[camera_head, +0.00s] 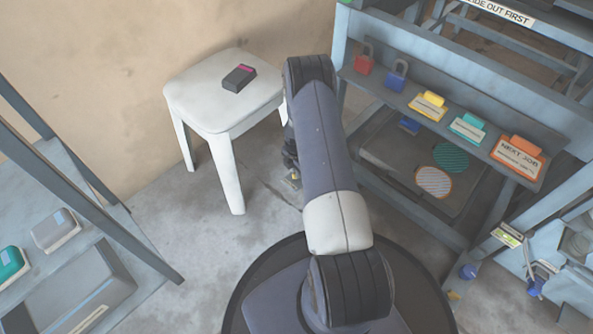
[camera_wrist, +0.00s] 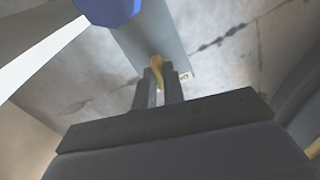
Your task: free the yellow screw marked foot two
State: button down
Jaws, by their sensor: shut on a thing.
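In the wrist view my gripper (camera_wrist: 158,82) is shut on the small yellow screw (camera_wrist: 157,66), which sits against the lower end of a flat grey post (camera_wrist: 152,35). A small pale tag (camera_wrist: 185,76) with dark marks shows just right of the screw; I cannot read it. A blue rounded part (camera_wrist: 108,8) is at the top of that view. In the head view my arm hides most of the gripper; a bit of yellow (camera_head: 296,180) shows beside the arm, low near the floor. Whether the screw is loose in its seat cannot be told.
A white stool (camera_head: 218,105) with a dark box (camera_head: 239,77) stands left of my arm. The press frame (camera_head: 440,225) with a shelf of padlocks and coloured tags is on the right. Another yellow bit (camera_head: 453,295) lies low at right. A rack (camera_head: 95,250) stands at left.

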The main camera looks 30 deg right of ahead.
jog(key=shift+n, duration=0.8)
jog(key=c, duration=1.5)
grip_release()
notch_tip(320, 180, up, 11)
jog(key=p, duration=0.4)
jog(key=shift+p, duration=0.35)
jog(key=shift+f, duration=0.15)
